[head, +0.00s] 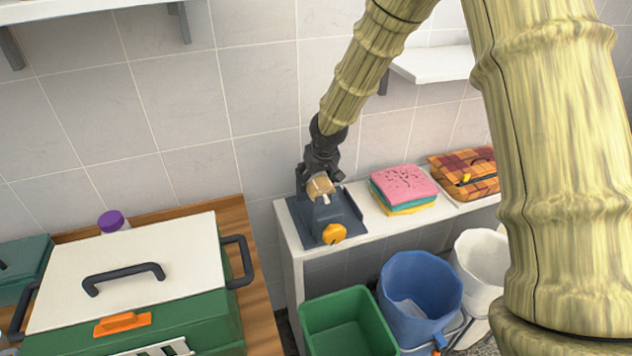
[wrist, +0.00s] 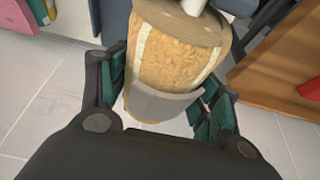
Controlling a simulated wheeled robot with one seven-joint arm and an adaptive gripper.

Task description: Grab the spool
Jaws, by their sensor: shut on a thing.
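The spool is a tan, grainy cylinder with pale bands and a white stub at its end, large in the wrist view (wrist: 178,50) and small in the head view (head: 319,186). My gripper (head: 320,178) is shut on it, with the dark green-padded fingers on either side in the wrist view (wrist: 165,98). In the head view the spool shows over a dark blue-grey device (head: 325,213) with an orange knob (head: 334,234) on the white shelf. I cannot tell whether the spool touches the device. The fingers hide part of the spool.
The white shelf (head: 384,222) also holds folded pink, yellow and teal cloths (head: 403,187) and a plaid pouch (head: 466,175). Below stand a green bin (head: 345,322), a blue bin (head: 420,285) and a white bin (head: 481,265). A green box with a white lid (head: 130,272) is left.

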